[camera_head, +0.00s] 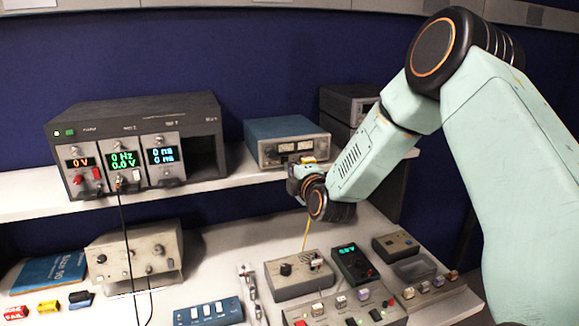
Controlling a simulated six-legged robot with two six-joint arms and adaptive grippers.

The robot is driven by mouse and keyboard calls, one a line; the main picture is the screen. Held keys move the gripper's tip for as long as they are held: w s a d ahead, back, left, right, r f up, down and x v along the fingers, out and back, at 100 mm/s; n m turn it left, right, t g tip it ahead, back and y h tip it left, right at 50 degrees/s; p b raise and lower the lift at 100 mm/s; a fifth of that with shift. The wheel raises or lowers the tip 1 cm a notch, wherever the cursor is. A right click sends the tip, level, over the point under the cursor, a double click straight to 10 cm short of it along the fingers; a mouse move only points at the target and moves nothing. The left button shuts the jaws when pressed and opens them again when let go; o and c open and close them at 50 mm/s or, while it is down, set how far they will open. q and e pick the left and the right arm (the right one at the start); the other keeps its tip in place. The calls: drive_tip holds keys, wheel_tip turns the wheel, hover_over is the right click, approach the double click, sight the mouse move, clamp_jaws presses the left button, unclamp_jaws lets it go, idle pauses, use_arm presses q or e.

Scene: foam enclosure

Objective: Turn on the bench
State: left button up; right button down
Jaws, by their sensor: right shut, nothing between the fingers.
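The bench has a white upper shelf (225,180) and a white lower worktop (225,245). On the shelf at left stands a dark instrument rack (195,112) with three modules; their displays are lit and read near zero. Green lights show at its upper left corner. A blue-topped meter box (285,130) stands right of it. My right gripper (298,180) is at the shelf's front edge, in front of the blue meter box. It is small in the picture and partly hidden by my wrist; it is shut with nothing seen in it. My left gripper is out of view.
On the worktop are a beige box with knobs (298,277), a handheld meter with a green display (352,264), a blue switch strip (209,312), and a beige device (133,254). A blue book (50,272) lies at left. A thin black cable hangs from the rack.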

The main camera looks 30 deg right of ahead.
drive_tip(key=shift+w+d+f+t+b, duration=0.15)
drive_tip(key=shift+w+t+b, duration=0.25)
drive_tip(key=shift+w+b, duration=0.25)
drive_tip(key=shift+w+d+f+t+b, duration=0.15)
drive_tip(key=shift+w+t+b, duration=0.25)
drive_tip(key=shift+w+b, duration=0.15)
drive_tip(key=shift+w, duration=0.1)
